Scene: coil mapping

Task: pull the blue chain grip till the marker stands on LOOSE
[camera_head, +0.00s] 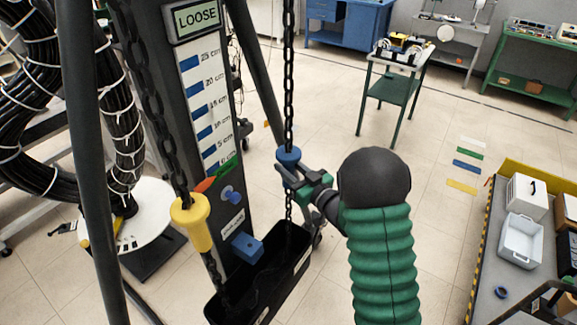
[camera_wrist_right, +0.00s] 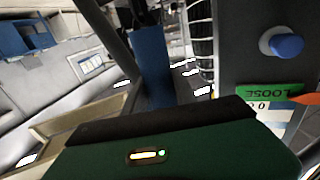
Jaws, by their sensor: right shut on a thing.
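The blue chain grip (camera_head: 288,156) hangs on the right-hand dark chain. My right gripper (camera_head: 302,183) is shut on it, just above the black bin; the blue grip also shows beyond the gripper body in the wrist view (camera_wrist_right: 152,62). The orange marker (camera_head: 205,184) is low on the scale board (camera_head: 205,105). In the wrist view the marker (camera_wrist_right: 306,99) points at the lower edge of the green LOOSE band (camera_wrist_right: 268,90), beside the 0 mark. A sign (camera_head: 197,18) on top of the post reads LOOSE. My left gripper is out of view.
A yellow grip (camera_head: 191,222) hangs on the left-hand chain. A black bin (camera_head: 262,275) stands below the chains. Dark frame legs and a white-tied cable coil (camera_head: 120,130) are at the left. A grey bench (camera_head: 490,270) with boxes is at the right.

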